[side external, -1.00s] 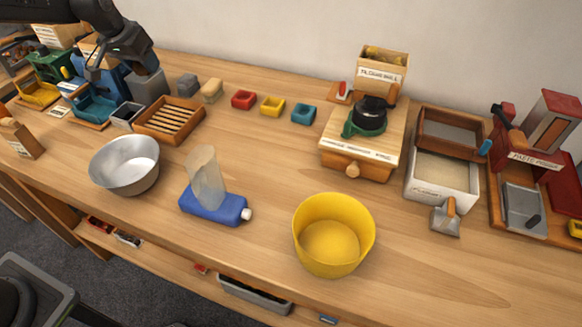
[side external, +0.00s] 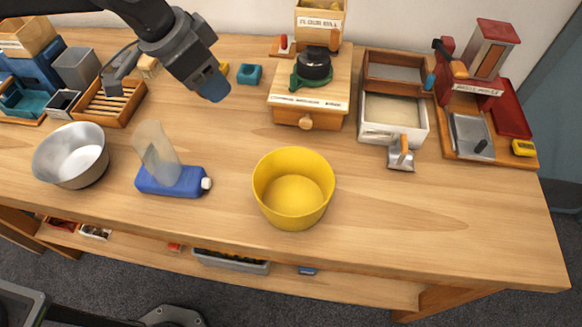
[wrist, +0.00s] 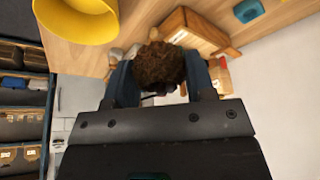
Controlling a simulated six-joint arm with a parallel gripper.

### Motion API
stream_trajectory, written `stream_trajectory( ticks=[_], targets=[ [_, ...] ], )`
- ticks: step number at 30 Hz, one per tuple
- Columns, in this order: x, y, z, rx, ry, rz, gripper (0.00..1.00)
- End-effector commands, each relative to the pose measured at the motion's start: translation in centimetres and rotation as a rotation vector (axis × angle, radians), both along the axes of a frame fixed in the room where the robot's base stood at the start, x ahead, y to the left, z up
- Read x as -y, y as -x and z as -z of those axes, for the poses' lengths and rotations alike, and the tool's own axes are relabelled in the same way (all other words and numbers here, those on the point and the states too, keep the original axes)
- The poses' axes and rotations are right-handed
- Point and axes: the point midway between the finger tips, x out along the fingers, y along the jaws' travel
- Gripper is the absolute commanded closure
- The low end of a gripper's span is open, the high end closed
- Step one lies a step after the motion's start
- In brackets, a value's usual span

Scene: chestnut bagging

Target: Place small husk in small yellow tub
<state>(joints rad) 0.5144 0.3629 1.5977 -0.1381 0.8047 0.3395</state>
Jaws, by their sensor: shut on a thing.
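My gripper (side external: 213,88) is in the air over the back left of the bench in the side view.
A wooden mill (side external: 310,105) stands right of the teal tub. A white bin (side external: 393,130) stands further right. The front right of the bench is clear.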

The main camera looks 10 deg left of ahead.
Motion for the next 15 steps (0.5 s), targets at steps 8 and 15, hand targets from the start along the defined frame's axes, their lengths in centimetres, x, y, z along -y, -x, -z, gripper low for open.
stream_trajectory(
  ticks=[8, 15],
  targets=[
    [5.1, 1.7, 3.1, -0.002, -0.002, 0.012, 0.73],
    [9.6, 3.0, 6.0, -0.001, -0.002, 0.009, 0.73]
  ],
)
